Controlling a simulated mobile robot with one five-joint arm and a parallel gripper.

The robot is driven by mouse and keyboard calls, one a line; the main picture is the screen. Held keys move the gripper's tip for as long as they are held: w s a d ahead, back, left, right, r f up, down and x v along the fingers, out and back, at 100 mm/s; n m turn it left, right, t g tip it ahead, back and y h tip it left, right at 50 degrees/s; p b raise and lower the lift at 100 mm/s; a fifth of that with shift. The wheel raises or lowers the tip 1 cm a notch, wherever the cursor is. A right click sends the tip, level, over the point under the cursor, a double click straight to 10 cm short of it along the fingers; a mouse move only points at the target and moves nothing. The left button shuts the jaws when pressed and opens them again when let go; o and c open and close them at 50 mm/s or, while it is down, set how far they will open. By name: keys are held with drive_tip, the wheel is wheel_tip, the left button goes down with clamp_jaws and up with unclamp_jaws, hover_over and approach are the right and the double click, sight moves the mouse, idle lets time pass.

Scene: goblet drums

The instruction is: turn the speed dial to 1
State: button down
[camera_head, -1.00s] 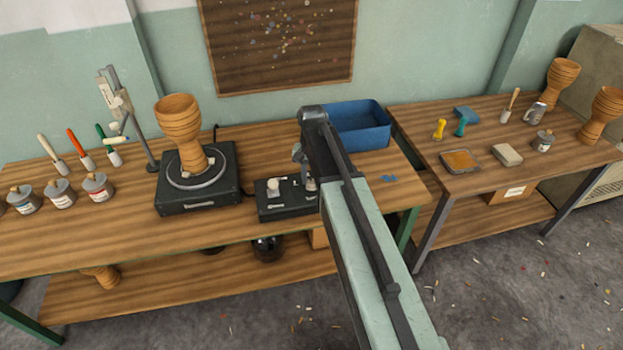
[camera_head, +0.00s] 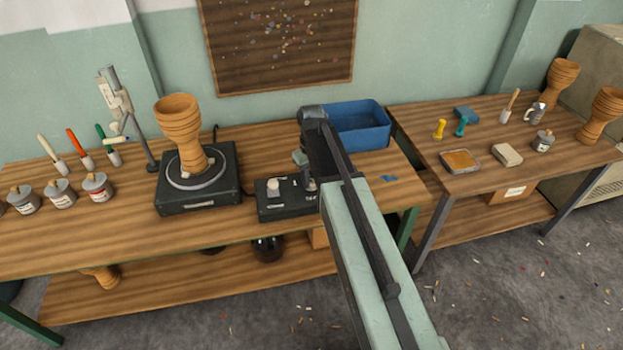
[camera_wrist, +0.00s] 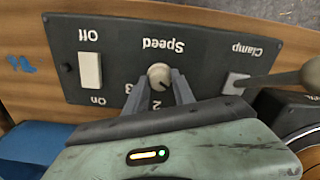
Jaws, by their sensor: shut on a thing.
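The black control box (camera_head: 265,207) stands on the workbench right of the turntable, partly hidden by my arm. In the wrist view its panel (camera_wrist: 205,60) appears upside down. The round, pale speed dial (camera_wrist: 159,72) sits below the word "Speed", with a dark pointer mark at its lower right. A "3" and a "2" show beside it; no "1" is visible. My gripper (camera_wrist: 161,79) is shut on the dial, one finger on each side. In the head view my gripper (camera_head: 309,182) is over the box, its fingertips hard to make out.
A white On/Off switch (camera_wrist: 90,70) and a clamp lever with a round knob (camera_wrist: 311,72) flank the dial. The turntable (camera_head: 197,203) bears a wooden goblet drum (camera_head: 178,120). A blue bin (camera_head: 362,126) is behind my arm.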

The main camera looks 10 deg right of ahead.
sight(312, 181)
drive_tip(key=shift+n, duration=0.5)
drive_tip(key=c, duration=1.1)
unclamp_jaws()
drive_tip(key=shift+o, duration=0.2)
drive_tip(key=shift+r, duration=0.15)
wheel_tip(312, 181, up, 8)
drive_tip(key=p, duration=0.7)
drive_tip(key=shift+f+p, duration=0.25)
drive_tip(key=shift+p, duration=0.1)
